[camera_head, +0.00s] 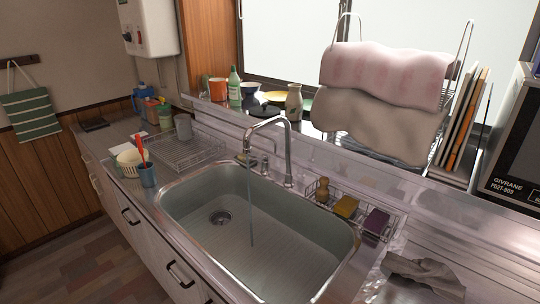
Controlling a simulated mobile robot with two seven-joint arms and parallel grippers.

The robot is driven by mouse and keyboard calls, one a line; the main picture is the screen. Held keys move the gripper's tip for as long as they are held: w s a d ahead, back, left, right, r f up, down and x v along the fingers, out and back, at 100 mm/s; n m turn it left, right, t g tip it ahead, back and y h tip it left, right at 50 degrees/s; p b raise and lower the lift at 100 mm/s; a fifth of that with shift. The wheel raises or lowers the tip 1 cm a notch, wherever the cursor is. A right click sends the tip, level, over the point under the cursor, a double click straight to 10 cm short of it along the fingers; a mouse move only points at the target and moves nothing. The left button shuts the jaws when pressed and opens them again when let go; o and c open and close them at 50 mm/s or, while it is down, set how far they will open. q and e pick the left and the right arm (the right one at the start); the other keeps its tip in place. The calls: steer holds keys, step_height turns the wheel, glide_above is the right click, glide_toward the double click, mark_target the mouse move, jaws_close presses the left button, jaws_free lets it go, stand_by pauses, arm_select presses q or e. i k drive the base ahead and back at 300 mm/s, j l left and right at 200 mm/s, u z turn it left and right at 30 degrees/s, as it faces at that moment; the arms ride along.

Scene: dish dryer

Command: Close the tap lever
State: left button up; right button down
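The tap (288,155) is a chrome gooseneck that stands at the back rim of the steel sink (180,212). Its spout bends to the left over the basin. A thin stream of water (250,205) appears to fall from the spout into the basin. Small chrome parts at the tap's base (264,166) are near the back rim; I cannot tell clearly which is the lever or how it is turned. Neither of my grippers shows in the head view.
A wire caddy with sponges (346,206) sits right of the tap on the back rim. A grey cloth (424,274) lies at the right. The basin looks clear.

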mark_target(265, 156)
steer(key=i+j+z, duration=0.15)
steer(key=j+z, duration=0.2)
steer(key=j, duration=0.2)
steer(key=i+j+z, duration=0.1)
steer(key=j+z, duration=0.2)
steer(key=j, duration=0.3)
steer(key=j+z, duration=0.35)
steer(key=j, duration=0.25)
steer(key=i+j, duration=0.05)
